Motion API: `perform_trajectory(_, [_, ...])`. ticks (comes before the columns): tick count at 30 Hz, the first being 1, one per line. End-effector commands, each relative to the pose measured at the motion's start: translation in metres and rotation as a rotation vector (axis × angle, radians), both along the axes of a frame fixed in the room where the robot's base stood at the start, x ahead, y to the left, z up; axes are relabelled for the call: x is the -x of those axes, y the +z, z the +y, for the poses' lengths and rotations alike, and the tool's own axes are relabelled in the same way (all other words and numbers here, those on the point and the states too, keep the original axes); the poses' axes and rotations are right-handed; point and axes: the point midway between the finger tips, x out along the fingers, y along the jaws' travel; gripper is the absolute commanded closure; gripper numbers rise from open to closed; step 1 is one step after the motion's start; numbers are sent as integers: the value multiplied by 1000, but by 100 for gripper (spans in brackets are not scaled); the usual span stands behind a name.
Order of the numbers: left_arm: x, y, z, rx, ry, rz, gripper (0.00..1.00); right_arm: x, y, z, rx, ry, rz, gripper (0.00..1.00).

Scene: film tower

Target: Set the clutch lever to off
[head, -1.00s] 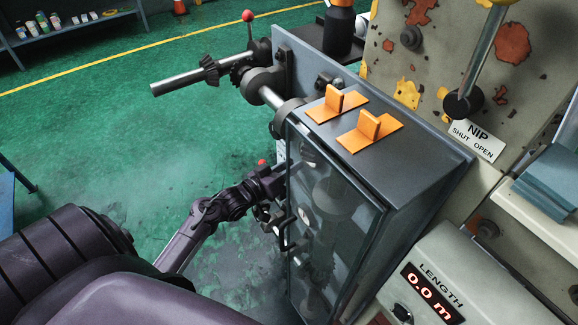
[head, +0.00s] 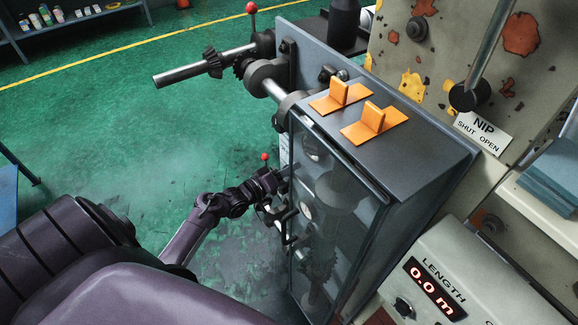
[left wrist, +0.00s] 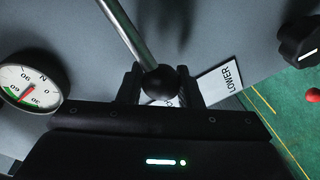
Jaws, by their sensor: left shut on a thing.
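In the left wrist view, a bright metal lever (left wrist: 124,30) ends in a black ball knob (left wrist: 160,82). My left gripper (left wrist: 160,95) is shut on this knob, with a finger on each side. A white label reading LOWER is right of it; a second label behind the knob is mostly hidden. No clutch wording is readable, so I cannot tell from labels whether this is the clutch lever. In the head view my left gripper (head: 278,181) is at the left side of the grey cabinet (head: 425,150), and the knob is hidden there. My right gripper is not in view.
A round dial gauge (left wrist: 28,86) and a black rotary knob (left wrist: 300,42) flank the lever. A red-knobbed lever (head: 264,157) rises just above my left gripper. A shaft (head: 195,68) sticks out above.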

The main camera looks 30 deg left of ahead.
Motion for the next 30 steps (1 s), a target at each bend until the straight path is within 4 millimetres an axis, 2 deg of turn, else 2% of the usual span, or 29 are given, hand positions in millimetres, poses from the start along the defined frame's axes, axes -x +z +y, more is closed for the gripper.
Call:
perform_trajectory(6, [-1, -7, 1, 47, 3, 19, 100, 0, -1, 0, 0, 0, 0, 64])
perform_trajectory(18, [0, -8, 1, 53, 2, 21, 100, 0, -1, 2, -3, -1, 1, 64])
perform_trajectory(19, [0, -8, 1, 53, 2, 21, 67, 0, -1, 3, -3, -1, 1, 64])
perform_trajectory(21, [0, -8, 1, 53, 2, 21, 57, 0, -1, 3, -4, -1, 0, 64])
perform_trajectory(24, [0, -8, 1, 53, 2, 22, 48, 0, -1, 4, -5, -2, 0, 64])
perform_trajectory(30, [0, -8, 1, 53, 2, 22, 48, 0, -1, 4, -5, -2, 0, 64])
